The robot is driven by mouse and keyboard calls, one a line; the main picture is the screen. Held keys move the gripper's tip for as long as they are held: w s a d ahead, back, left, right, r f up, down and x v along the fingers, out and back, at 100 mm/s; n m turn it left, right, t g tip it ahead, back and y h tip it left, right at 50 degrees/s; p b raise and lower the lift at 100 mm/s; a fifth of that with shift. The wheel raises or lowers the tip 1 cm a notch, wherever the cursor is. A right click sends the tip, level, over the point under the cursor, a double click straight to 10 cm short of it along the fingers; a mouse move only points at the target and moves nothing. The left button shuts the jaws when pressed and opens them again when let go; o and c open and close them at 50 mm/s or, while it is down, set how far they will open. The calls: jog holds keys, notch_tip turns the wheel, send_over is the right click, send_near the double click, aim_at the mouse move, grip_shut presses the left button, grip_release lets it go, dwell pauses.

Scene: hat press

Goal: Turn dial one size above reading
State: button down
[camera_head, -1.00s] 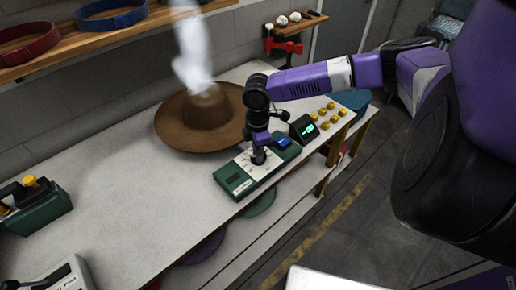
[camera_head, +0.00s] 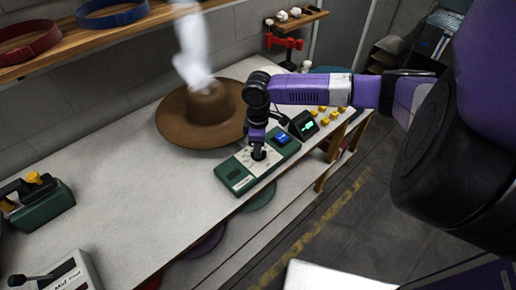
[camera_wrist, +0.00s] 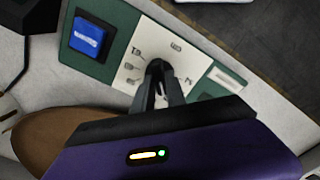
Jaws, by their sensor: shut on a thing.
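A green control panel (camera_head: 231,177) lies on the pale bench in front of the brown hat. Its white face carries a black dial (camera_wrist: 157,66), ringed by small printed marks that are too blurred to read. My gripper (camera_head: 258,152) points down over the white face and is shut on the dial. In the wrist view its two dark fingers (camera_wrist: 158,86) hide part of the dial, and the dial's exact pointing cannot be told. A small black display box (camera_head: 303,124) beside the panel shows a green glowing reading, too small to read.
A brown wide-brimmed hat (camera_head: 179,133) sits close behind the panel, with white steam above it. A blue block (camera_head: 282,138) is on the panel's right end. Several yellow knobs (camera_head: 325,121) lie farther right. The bench's left middle is clear.

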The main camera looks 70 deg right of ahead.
jog(key=c, duration=1.4)
grip_release()
jog(key=shift+o, duration=0.2)
jog(key=shift+r, duration=0.1)
notch_tip(320, 180, up, 8)
jog(key=shift+f+b, duration=0.15)
jog(key=shift+b, duration=0.65)
